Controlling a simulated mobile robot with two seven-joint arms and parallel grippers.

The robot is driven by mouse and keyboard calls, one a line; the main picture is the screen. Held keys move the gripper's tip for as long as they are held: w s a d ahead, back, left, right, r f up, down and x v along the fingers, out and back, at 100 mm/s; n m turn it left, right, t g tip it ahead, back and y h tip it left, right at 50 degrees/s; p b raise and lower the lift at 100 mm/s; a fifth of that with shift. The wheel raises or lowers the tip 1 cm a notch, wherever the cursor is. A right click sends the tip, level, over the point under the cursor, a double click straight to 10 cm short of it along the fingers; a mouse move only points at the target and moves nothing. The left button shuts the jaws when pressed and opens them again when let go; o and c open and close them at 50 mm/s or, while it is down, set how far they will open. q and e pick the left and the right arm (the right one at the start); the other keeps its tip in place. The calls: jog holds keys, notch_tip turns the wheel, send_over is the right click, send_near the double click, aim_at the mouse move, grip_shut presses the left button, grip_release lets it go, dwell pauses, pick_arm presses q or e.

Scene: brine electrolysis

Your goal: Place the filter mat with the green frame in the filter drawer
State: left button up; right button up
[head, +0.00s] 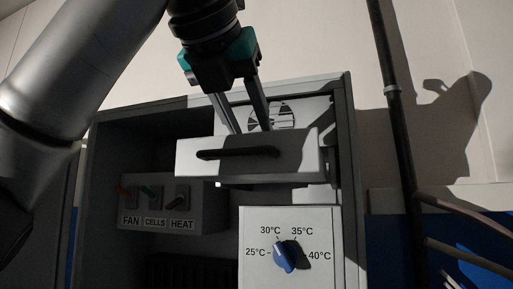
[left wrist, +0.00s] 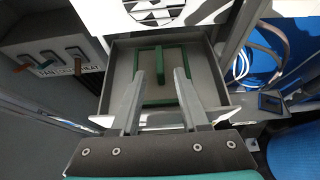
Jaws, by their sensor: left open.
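The filter drawer (head: 300,153) is pulled out of the grey cabinet, with a black handle on its pale front. In the left wrist view, the filter mat's green frame (left wrist: 181,54) lies inside the open drawer (left wrist: 119,70), with a green upright grip (left wrist: 159,65) at its middle. My left gripper (head: 252,131) points down behind the drawer front. Its fingers are open, with the green grip in line between the tips (left wrist: 159,73); no contact is visible. The drawer front hides the mat in the head view. My right gripper is not in view.
A round fan grille (head: 272,115) is behind the drawer. A switch box (head: 160,205) labelled FAN, CELLS and HEAT is at the left. A temperature panel with a blue knob (head: 284,256) is below the drawer. A dark vertical pipe (head: 396,120) stands to the right.

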pick_arm(q)
jog(key=v, duration=0.6)
jog(key=shift+s, duration=0.3)
jog(key=shift+r, duration=0.15)
jog(key=shift+c, duration=0.3)
dwell(0.5)
